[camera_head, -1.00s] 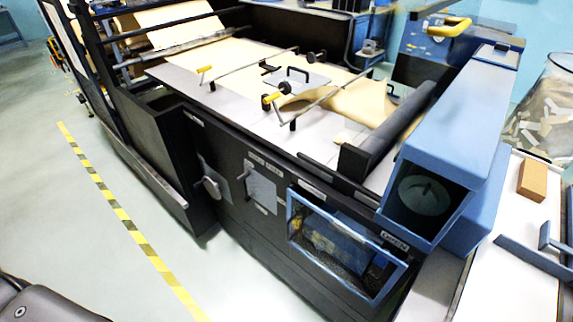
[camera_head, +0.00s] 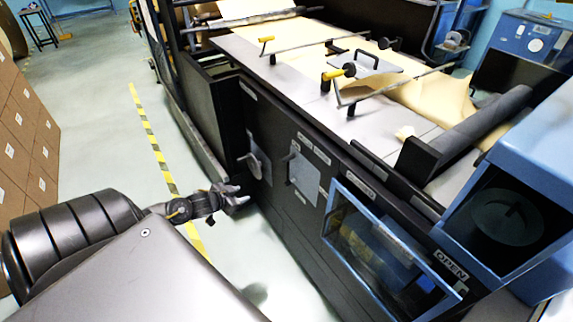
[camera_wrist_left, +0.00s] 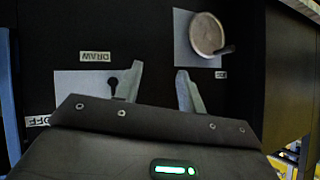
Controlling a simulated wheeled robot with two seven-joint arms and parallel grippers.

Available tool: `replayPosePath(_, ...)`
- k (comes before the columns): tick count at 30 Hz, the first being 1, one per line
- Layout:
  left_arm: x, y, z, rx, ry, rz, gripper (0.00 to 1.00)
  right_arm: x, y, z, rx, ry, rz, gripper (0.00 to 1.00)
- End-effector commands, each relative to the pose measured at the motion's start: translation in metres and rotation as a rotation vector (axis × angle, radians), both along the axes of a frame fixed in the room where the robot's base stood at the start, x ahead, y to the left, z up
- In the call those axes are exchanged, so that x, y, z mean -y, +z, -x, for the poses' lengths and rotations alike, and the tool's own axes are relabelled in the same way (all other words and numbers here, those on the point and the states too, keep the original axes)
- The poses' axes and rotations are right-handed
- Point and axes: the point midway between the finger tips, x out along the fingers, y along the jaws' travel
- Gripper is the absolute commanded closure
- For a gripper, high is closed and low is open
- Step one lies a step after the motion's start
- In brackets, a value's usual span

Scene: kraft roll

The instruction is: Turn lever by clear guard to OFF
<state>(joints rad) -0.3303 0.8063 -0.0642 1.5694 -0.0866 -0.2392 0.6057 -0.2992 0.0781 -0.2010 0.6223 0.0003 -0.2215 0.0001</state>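The clear guard (camera_head: 385,245) is a blue-framed window low on the dark machine front. Left of it a pale plate (camera_head: 305,180) carries a small dark lever (camera_head: 290,157). In the wrist view this plate (camera_wrist_left: 75,88) has an upside-down DRAW label (camera_wrist_left: 96,57) and an OFF label (camera_wrist_left: 38,121); the lever (camera_wrist_left: 112,83) is partly behind a finger, so its setting is unclear. My left gripper (camera_head: 243,194) is open and empty, in front of the panel and apart from the lever. Its fingers (camera_wrist_left: 157,85) show spread. My right gripper is out of view.
A round disc with a handle (camera_head: 254,163) sits left of the lever plate; it also shows in the wrist view (camera_wrist_left: 207,34). Stacked cartons (camera_head: 25,135) stand at the left. Striped tape (camera_head: 150,140) crosses the clear floor. The roller table (camera_head: 275,75) tops the machine.

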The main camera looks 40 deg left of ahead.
Motion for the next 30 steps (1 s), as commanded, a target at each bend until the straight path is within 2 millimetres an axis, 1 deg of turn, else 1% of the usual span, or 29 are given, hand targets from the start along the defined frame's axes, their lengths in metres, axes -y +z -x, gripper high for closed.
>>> replayPosePath(1,0.008,0.036,-0.022,0.064,-0.062,-0.001,0.60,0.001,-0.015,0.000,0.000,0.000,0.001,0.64)
replayPosePath(2,0.015,0.057,-0.031,0.094,-0.092,0.005,0.60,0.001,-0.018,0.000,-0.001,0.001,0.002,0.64)
replayPosePath(3,0.025,0.082,-0.040,0.128,-0.129,0.013,0.60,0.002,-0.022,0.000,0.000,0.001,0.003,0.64)
replayPosePath(6,0.050,0.127,-0.052,0.180,-0.207,0.034,0.60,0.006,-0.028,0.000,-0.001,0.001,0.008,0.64)
replayPosePath(9,0.068,0.152,-0.055,0.205,-0.256,0.047,0.60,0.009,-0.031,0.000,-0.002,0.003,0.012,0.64)
replayPosePath(13,0.076,0.165,-0.056,0.215,-0.276,0.055,0.60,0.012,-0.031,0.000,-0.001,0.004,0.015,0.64)
replayPosePath(17,0.076,0.165,-0.058,0.218,-0.275,0.056,0.60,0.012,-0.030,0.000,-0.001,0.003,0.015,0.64)
replayPosePath(20,0.076,0.163,-0.063,0.219,-0.273,0.055,0.60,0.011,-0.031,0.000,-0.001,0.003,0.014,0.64)
replayPosePath(23,0.078,0.159,-0.072,0.220,-0.272,0.056,0.60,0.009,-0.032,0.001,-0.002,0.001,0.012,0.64)
replayPosePath(30,0.086,0.147,-0.106,0.222,-0.272,0.056,0.60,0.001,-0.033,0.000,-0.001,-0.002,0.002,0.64)
